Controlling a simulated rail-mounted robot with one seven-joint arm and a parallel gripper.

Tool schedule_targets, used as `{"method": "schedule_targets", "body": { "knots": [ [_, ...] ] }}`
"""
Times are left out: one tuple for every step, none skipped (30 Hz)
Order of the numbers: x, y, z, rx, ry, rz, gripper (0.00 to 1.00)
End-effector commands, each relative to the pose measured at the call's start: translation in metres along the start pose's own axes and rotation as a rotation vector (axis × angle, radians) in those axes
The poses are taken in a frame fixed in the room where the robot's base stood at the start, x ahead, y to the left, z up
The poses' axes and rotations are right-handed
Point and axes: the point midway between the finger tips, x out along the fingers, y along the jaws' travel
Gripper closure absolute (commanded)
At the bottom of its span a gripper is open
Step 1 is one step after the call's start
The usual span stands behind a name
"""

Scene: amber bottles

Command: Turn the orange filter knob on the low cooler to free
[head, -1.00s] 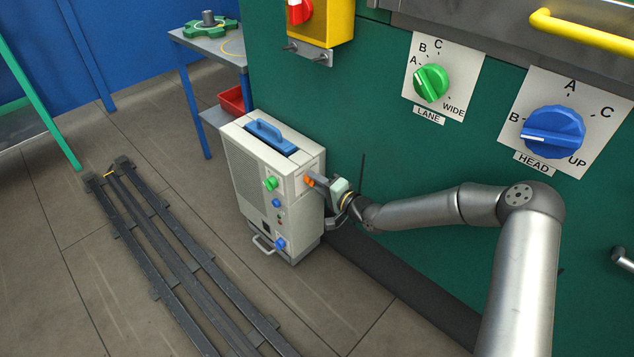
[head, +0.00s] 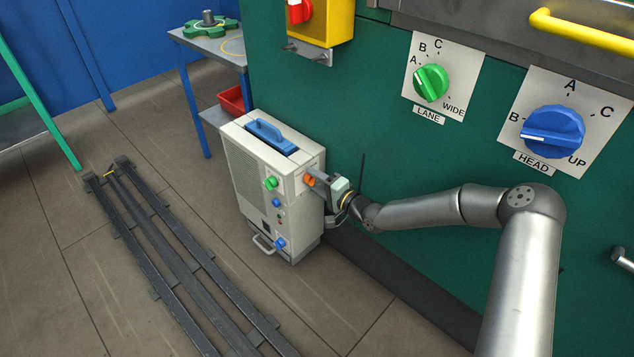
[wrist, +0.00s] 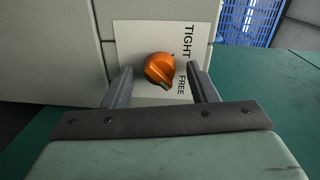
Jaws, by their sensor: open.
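The low cooler (head: 268,185) is a pale box standing on the floor against the green wall. Its orange filter knob (head: 309,180) is on the right side face. In the wrist view the orange knob (wrist: 160,70) sits on a white plate (wrist: 138,35) lettered TIGHT above and FREE below. The knob's narrow, pale-marked end points down and slightly right, near FREE. My gripper (wrist: 162,75) is open, one finger on each side of the knob with visible gaps. In the head view my gripper (head: 322,180) is at that side, partly covering the knob's surroundings.
The cooler has a blue top handle (head: 268,132) and a green knob (head: 270,183) on its front. Dark floor rails (head: 185,260) run at left. A table (head: 215,45) with a red bin (head: 232,100) stands behind. LANE (head: 431,83) and HEAD (head: 552,132) dials are on the wall.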

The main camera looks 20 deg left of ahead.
Motion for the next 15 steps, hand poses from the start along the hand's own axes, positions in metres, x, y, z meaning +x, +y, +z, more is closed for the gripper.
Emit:
{"method": "schedule_targets", "body": {
  "knots": [
    [0.000, 0.000, 0.000, 0.000, 0.000, 0.000, 0.47],
    [-0.001, 0.000, 0.000, 0.000, 0.000, 0.000, 0.47],
    [-0.003, 0.000, -0.001, 0.000, 0.001, 0.001, 0.47],
    [-0.006, 0.000, -0.001, 0.000, 0.001, 0.001, 0.47],
    [-0.009, 0.000, -0.001, 0.000, 0.002, 0.002, 0.47],
    [-0.014, -0.001, -0.002, 0.001, 0.002, 0.002, 0.47],
    [-0.019, -0.001, -0.001, 0.001, 0.002, 0.003, 0.47],
    [-0.024, -0.001, -0.002, 0.001, 0.002, 0.002, 0.47],
    [-0.032, -0.002, -0.001, 0.001, 0.002, 0.002, 0.47],
    [-0.039, -0.002, -0.002, 0.001, 0.002, 0.002, 0.47],
    [-0.046, -0.002, -0.002, 0.001, 0.003, 0.002, 0.47],
    [-0.055, -0.002, -0.002, 0.000, 0.003, 0.002, 0.47],
    [-0.061, -0.003, -0.002, 0.001, 0.003, 0.002, 0.47],
    [-0.068, -0.003, -0.001, 0.000, 0.002, 0.001, 0.47],
    [-0.076, -0.002, -0.002, 0.001, 0.003, 0.002, 0.47]
  ]
}}
